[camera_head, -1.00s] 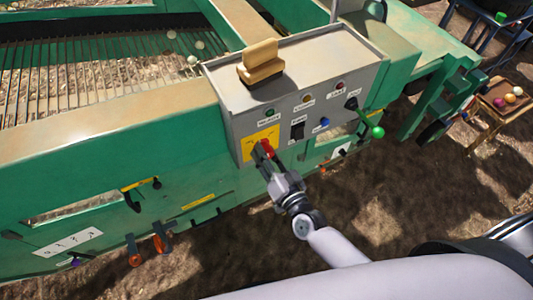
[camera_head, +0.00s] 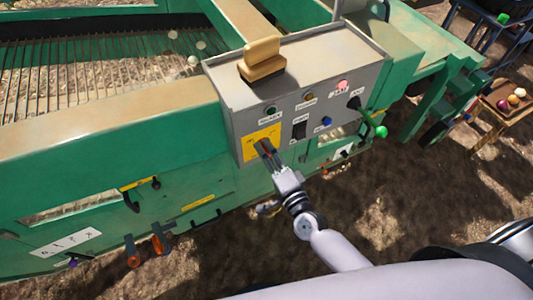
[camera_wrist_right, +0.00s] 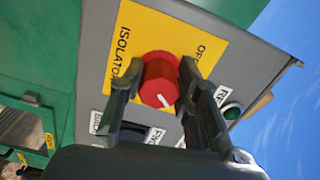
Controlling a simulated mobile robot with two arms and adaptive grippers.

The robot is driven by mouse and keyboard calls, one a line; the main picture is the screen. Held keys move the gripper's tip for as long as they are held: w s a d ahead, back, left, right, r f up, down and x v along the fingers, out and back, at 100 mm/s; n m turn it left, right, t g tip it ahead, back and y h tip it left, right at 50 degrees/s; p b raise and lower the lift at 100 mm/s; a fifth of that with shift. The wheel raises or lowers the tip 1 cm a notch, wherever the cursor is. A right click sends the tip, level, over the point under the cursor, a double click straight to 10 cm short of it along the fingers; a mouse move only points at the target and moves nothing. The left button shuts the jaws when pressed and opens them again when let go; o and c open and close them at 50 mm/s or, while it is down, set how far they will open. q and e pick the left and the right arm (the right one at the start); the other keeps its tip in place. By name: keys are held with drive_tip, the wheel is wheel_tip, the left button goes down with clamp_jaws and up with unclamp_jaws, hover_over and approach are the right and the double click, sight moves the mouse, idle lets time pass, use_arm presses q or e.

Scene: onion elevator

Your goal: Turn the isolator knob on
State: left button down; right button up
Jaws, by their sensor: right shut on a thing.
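The red isolator knob (camera_wrist_right: 159,82) sits on a yellow plate (camera_wrist_right: 133,35) lettered ISOLATOR and OFF, on the grey control box. Its white mark points to the lower right in the right wrist view. My right gripper (camera_head: 264,147) is shut on the knob, one finger on each side. In the head view the gripper mostly hides the knob, and the yellow plate (camera_head: 256,137) shows around it. A red lamp (camera_head: 342,86) at the top right of the box face is bright. My left gripper is not in view.
The grey box (camera_head: 232,110) also carries a black switch (camera_head: 299,130), a blue button (camera_head: 326,121), a green lamp (camera_head: 271,110) and a green-ended lever (camera_head: 380,132). A tan block-shaped piece (camera_head: 262,58) stands on top. Soil in front is clear.

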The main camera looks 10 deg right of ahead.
drive_tip(key=shift+m, duration=0.6)
drive_tip(key=o, duration=1.1)
drive_tip(key=shift+o, duration=0.2)
drive_tip(key=shift+s, duration=0.15)
drive_tip(key=v, duration=1.1)
drive_tip(key=shift+s, duration=0.4)
